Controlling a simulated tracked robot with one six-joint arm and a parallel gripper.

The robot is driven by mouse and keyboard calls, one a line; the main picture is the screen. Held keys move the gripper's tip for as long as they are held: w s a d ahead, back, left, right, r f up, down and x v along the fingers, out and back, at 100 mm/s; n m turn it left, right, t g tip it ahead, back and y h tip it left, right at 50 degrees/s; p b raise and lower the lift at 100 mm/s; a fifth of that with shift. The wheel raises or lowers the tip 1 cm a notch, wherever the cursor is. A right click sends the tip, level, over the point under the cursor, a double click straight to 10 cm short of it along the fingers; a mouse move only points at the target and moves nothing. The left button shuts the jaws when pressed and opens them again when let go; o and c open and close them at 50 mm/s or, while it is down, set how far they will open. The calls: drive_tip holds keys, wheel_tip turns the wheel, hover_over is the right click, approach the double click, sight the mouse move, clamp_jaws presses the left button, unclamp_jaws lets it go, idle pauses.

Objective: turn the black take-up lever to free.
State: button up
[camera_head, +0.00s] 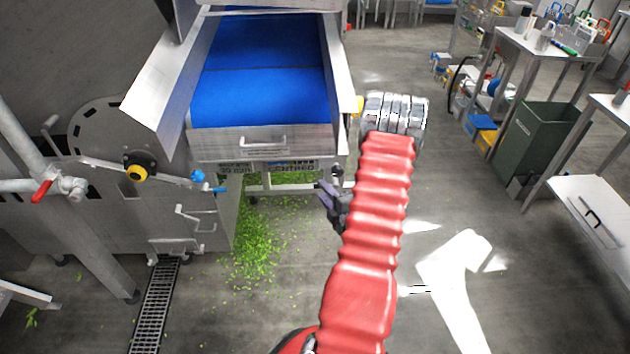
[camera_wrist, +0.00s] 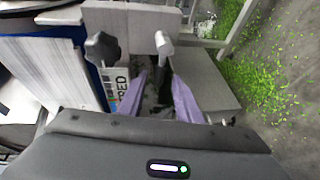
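The conveyor with its blue belt (camera_head: 262,95) stands ahead of my arm. A dark knob (camera_head: 337,170) shows at its right front corner. In the wrist view a dark lobed knob (camera_wrist: 102,49) sits at left, and a pale grey upright handle (camera_wrist: 164,46) stands just beyond my fingertips. I cannot tell for sure which part is the black take-up lever. My gripper (camera_head: 323,190) is below the conveyor's right front corner. In the wrist view its two purple fingers (camera_wrist: 160,76) are apart, with dark parts behind the gap. I see nothing clearly held.
A printed label (camera_wrist: 117,84) is beside the left finger, only partly readable. Green leaf scraps (camera_head: 255,245) litter the floor. A black and yellow round knob (camera_head: 138,172) and a blue-ended handle (camera_head: 198,176) are on the machine at left.

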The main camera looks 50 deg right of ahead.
drive_tip(key=x, duration=0.8)
clamp_jaws()
idle(0.5)
